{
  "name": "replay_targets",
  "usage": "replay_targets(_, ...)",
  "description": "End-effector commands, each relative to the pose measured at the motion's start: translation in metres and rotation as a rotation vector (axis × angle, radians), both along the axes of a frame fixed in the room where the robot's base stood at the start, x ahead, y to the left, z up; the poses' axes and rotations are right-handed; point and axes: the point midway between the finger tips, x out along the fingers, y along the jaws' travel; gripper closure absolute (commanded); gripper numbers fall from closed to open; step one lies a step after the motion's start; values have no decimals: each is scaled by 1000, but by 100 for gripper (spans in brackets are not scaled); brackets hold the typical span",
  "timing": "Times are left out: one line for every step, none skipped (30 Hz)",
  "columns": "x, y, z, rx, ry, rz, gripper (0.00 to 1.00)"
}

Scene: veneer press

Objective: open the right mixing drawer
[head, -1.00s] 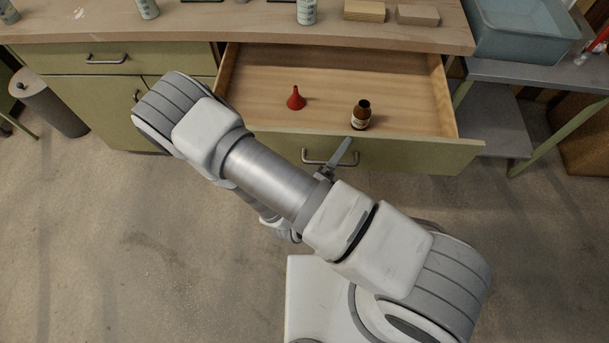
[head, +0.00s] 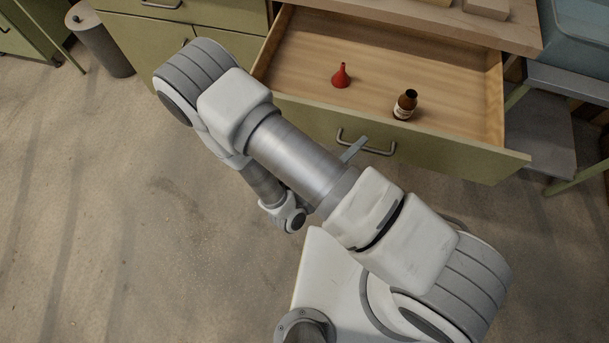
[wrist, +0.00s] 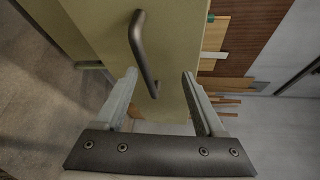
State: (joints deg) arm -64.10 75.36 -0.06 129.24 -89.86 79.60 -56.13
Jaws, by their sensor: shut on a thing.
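The mixing drawer stands well open under the worktop, and its green front (head: 440,150) faces me. Its grey bar handle (head: 378,150) is on that front. In the wrist view the dark curved handle (wrist: 143,48) runs down between my two fingers. My gripper (wrist: 160,80) is shut on the handle; in the head view only a finger (head: 354,149) shows at the handle, and my arm hides the rest. Inside the drawer stand a red funnel (head: 341,76) and a brown bottle with a pale label (head: 405,105), both upright.
A closed drawer and cupboard (head: 150,50) are to the left. A grey cylindrical bin (head: 101,42) stands on the floor further left. A side table with a blue tub (head: 580,45) is at the right. The concrete floor (head: 150,240) on the left is clear.

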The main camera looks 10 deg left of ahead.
Motion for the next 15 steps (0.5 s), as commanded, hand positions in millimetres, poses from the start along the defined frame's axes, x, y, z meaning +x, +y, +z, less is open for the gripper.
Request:
replay_targets(-1, 6, 3, 2, -12, 6, 53)
replay_targets(-2, 7, 3, 2, -13, 5, 53)
replay_targets(-4, 9, 2, 3, -12, 5, 53)
replay_targets(-5, 11, 2, 2, -12, 5, 53)
replay_targets(-6, 12, 1, 3, -11, 6, 53)
replay_targets(-8, 14, 0, 3, -10, 5, 53)
replay_targets(-10, 15, 0, 3, -10, 4, 53)
replay_targets(-11, 17, -1, 2, -9, 3, 53)
replay_targets(-13, 19, -1, 2, -9, 3, 53)
replay_targets(-14, 20, -2, 2, -9, 3, 53)
replay_targets(-15, 22, -2, 1, -9, 3, 53)
replay_targets(-17, 23, -2, 1, -9, 2, 53)
replay_targets(-19, 25, -3, 1, -9, 2, 53)
replay_targets(-20, 26, -3, 1, -9, 3, 53)
replay_targets(-22, 29, -4, 1, -9, 3, 53)
